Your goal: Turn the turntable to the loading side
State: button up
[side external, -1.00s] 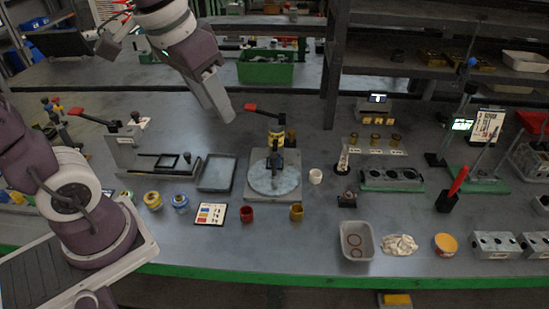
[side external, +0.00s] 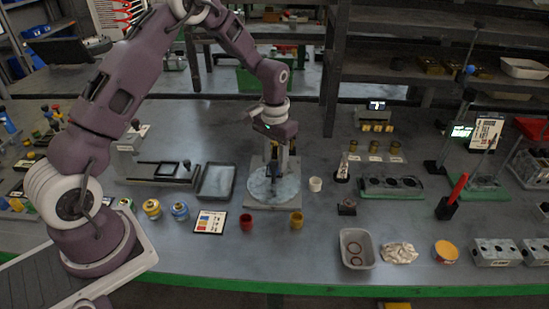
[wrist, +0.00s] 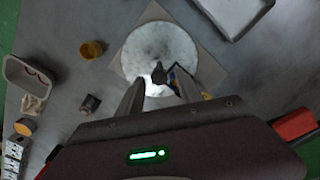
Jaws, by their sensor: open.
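The turntable (side external: 262,186) is a round pale grey disc on a square grey base plate in the middle of the bench. In the wrist view the disc (wrist: 160,50) lies just ahead of my gripper. A small dark upright post (wrist: 159,73) stands on the disc, between my two fingers in that view. My gripper (side external: 273,163) points down over the turntable. In the wrist view my gripper (wrist: 159,88) has its fingers apart, one on each side of the post. I cannot tell whether either finger touches it. My wrist hides the fixture behind the disc in the side view.
A grey tray (side external: 216,181) lies left of the turntable, and a white cup (side external: 315,184) stands right of it. A red cup (side external: 246,222) and a yellow cup (side external: 296,220) stand in front. A grey bin (side external: 357,260) is at front right.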

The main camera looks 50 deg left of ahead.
grip_shut()
dwell(1.4)
